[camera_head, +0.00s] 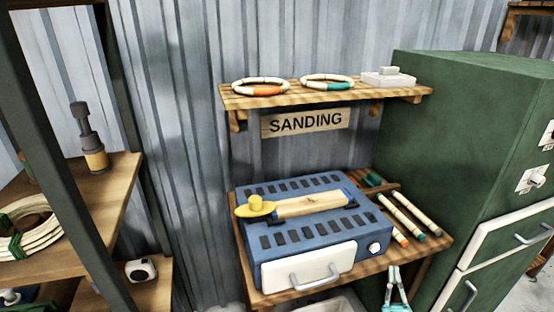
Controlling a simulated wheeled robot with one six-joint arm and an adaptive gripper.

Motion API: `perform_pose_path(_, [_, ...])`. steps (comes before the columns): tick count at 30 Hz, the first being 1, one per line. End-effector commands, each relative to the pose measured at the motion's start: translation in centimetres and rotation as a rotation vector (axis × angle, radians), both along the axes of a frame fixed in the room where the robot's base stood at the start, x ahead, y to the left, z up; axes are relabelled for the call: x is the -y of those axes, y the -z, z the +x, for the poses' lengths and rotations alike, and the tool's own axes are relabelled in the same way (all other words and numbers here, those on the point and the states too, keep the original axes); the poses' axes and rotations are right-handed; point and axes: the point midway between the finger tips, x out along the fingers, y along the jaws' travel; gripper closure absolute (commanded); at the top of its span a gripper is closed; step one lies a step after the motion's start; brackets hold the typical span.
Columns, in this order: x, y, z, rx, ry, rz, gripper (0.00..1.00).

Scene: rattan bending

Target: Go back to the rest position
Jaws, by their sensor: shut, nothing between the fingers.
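My gripper and arm are not recognisable in the head view. No part of the rest position can be made out in this picture.
A blue sanding machine (265,262) with a white drawer stands on a slatted wooden table (420,255). Several coloured sticks (407,222) lie beside it. A wall shelf (340,95) holds two rings. A green cabinet (440,130) is right; a shelving rack (62,170) is left.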

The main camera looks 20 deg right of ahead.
Motion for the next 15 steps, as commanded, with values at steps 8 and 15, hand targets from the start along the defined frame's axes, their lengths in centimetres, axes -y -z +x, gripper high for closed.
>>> perform_pose_path(8, [-3.8,2.7,-2.9,-0.076,-0.035,0.063,1.0])
perform_pose_path(15, [-9.9,5.9,-8.9,-0.215,-0.096,0.169,1.0])
